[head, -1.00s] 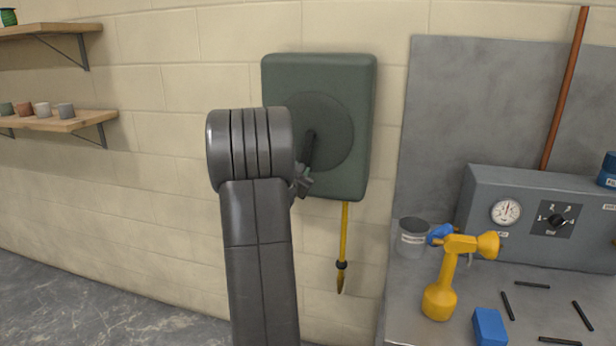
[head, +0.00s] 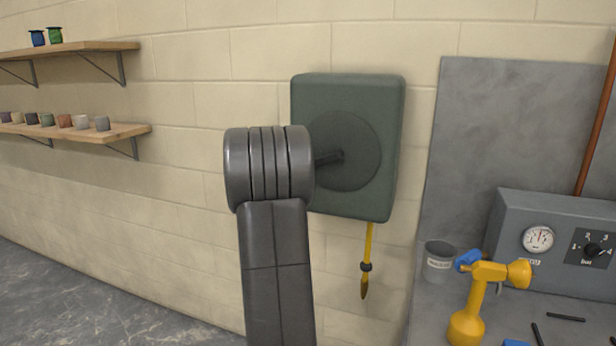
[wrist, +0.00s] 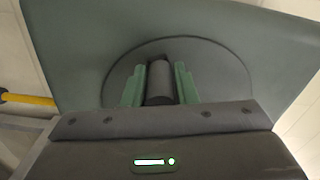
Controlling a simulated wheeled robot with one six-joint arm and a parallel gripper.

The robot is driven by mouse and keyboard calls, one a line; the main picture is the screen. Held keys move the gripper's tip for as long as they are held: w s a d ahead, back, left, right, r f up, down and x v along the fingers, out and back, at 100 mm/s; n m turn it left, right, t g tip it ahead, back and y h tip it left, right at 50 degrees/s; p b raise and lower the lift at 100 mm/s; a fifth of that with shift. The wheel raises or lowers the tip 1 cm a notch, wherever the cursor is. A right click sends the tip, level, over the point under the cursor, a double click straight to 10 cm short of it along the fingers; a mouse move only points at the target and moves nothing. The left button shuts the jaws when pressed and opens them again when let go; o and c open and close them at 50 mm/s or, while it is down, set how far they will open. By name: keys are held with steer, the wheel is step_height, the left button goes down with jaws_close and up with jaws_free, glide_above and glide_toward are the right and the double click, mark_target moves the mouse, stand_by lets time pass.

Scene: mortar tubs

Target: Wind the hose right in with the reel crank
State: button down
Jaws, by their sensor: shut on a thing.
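The green hose reel (head: 384,95) hangs on the block wall. Its crank (head: 328,158) points left from the middle of the round disc, and its outer end is hidden behind my arm in the head view. In the wrist view my gripper (wrist: 159,82) has its two green fingers either side of the dark crank handle (wrist: 159,88), shut on it. A short length of yellow hose (head: 368,242) hangs from the reel's underside, ending in a dark collar and a pointed tip. The hose also shows at the left of the wrist view (wrist: 28,99).
A bench at the right holds a grey tub (head: 439,262), a yellow sprayer-like tool (head: 478,300) and a grey gauge box (head: 520,215). Two wall shelves (head: 75,130) with small pots and spools are at the left.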

steer(key=r+m, duration=0.2)
steer(key=shift+w+a+r+m, duration=0.15)
steer(key=shift+a+r+m, duration=0.15)
steer(key=shift+a+m, duration=0.1)
step_height(320, 180, up, 3)
steer(key=m+p, duration=0.1)
steer(key=m, duration=0.2)
steer(key=shift+d+r+m+p, duration=0.1)
steer(key=shift+m+p, duration=0.25)
steer(key=shift+m, duration=0.05)
steer(key=shift+d+r+p, duration=0.15)
steer(key=shift+r+p, duration=0.15)
steer(key=shift+r, duration=0.4)
steer(key=c, duration=1.2)
jaws_free()
steer(key=shift+d, duration=0.1)
steer(key=shift+s+a, duration=0.3)
steer(key=shift+s, duration=0.3)
steer(key=b+v, duration=0.3)
steer(key=v, duration=0.9)
steer(key=shift+s, duration=0.35)
